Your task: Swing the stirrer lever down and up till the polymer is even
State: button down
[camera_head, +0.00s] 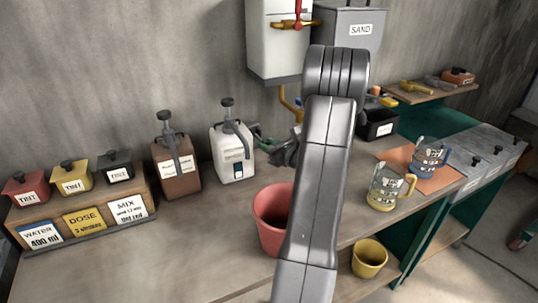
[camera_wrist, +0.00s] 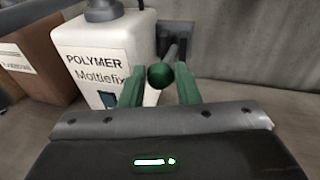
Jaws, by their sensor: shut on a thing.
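In the wrist view the canister (camera_wrist: 100,50) reads "POLYMER Moltlefix". The stirrer lever (camera_wrist: 160,76) shows there as a dark green ball knob, with a grey rod behind it at the canister's right side. My gripper (camera_wrist: 159,88) has its green fingers on either side of the knob and is shut on it. In the head view my gripper (camera_head: 266,144) is just right of the canister; the lever is hard to make out. The polymer inside is hidden.
A brown canister (camera_head: 176,166) stands left of the white one. A red bucket (camera_head: 271,222) is in front, partly behind my arm. Two jugs, one yellow-handled (camera_head: 388,188) and one blue (camera_head: 428,158), stand right. The bench's front left is clear.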

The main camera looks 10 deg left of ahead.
jog(key=r, duration=0.3)
jog(key=shift+w+a+r, duration=0.1)
jog(key=shift+w+a, duration=0.15)
jog(key=shift+w, duration=0.15)
jog(key=shift+w+a+r+p, duration=0.2)
jog(key=shift+r+p, duration=0.4)
jog(key=shift+p, duration=0.3)
jog(key=shift+w+a+r+g+h+p, duration=0.15)
jog(key=shift+w+r+g+h+p, duration=0.35)
jog(key=shift+p, duration=0.55)
jog(key=c, duration=2.2)
grip_release()
jog(key=shift+s, duration=0.2)
jog(key=c, duration=1.5)
grip_release()
jog(key=shift+w+f, duration=0.15)
jog(key=shift+f, duration=0.15)
jog(key=o, duration=0.4)
jog(key=shift+f, duration=0.1)
jog(key=shift+f, duration=0.15)
